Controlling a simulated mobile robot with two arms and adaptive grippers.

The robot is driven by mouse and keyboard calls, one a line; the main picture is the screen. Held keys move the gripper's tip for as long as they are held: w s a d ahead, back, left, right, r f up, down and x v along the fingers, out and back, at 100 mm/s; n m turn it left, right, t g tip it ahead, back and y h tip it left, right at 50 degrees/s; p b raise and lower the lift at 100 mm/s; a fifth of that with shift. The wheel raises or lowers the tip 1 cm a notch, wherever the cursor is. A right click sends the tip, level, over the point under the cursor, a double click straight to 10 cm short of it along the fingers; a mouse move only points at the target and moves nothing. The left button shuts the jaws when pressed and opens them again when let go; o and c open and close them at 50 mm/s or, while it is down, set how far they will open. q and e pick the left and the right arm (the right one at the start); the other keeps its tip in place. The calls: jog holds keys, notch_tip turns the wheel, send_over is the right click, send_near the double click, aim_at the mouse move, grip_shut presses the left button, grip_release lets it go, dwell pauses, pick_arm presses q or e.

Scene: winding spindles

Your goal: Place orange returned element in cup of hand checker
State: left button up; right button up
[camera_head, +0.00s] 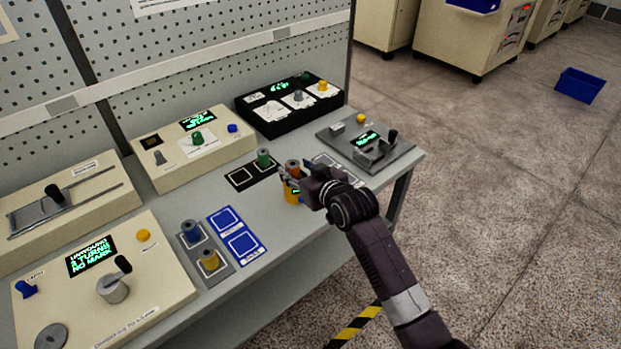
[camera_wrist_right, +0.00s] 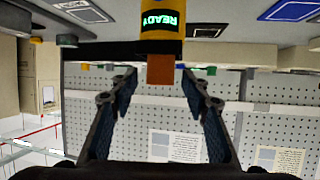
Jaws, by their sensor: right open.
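The orange element (camera_head: 292,167) stands upright on top of the yellow hand checker (camera_head: 291,196), on the table near its front edge. In the wrist view, which is upside down, the orange element (camera_wrist_right: 160,70) sticks out of the yellow hand checker (camera_wrist_right: 162,46), whose display reads READY. How deep it sits in the cup is hidden. My right gripper (camera_head: 297,181) is open, its fingers (camera_wrist_right: 159,80) on either side of the orange element with visible gaps in the wrist view. My left gripper is not in view.
A green element (camera_head: 263,158) stands on a black two-slot mat (camera_head: 239,177) just left. Blue element (camera_head: 190,231) and yellow element (camera_head: 209,259) stand on a grey mat beside an empty blue mat (camera_head: 223,218). A grey measuring fixture (camera_head: 396,158) stands to the right.

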jog(key=b+v, duration=0.1)
jog(key=v, duration=0.8)
jog(key=shift+s, duration=0.2)
jog(key=s+d+f+m+g+h, duration=0.1)
jog(key=s+d+f+g+h, duration=0.15)
jog(key=s+d+f, duration=0.6)
jog(key=s+d+f+m+g+h, duration=0.1)
jog(key=s+d+f+g, duration=0.2)
jog(key=s, duration=1.1)
jog(key=s+d+f+m+g+h, duration=0.1)
jog(key=s+d+f+g+h, duration=0.15)
jog(key=s+d+f, duration=0.6)
jog(key=s+a+f+g+b, duration=0.1)
jog(key=s+a+f, duration=0.15)
jog(key=f, duration=1.05)
jog(key=s+a+f+g, duration=0.1)
jog(key=s+f, duration=0.2)
jog(key=f, duration=1.1)
jog(key=s+d+f+g+b, duration=0.1)
jog(key=s+d+f, duration=0.1)
jog(key=s+f, duration=1.3)
jog(key=shift+s+d, duration=0.2)
jog(key=shift+s, duration=0.45)
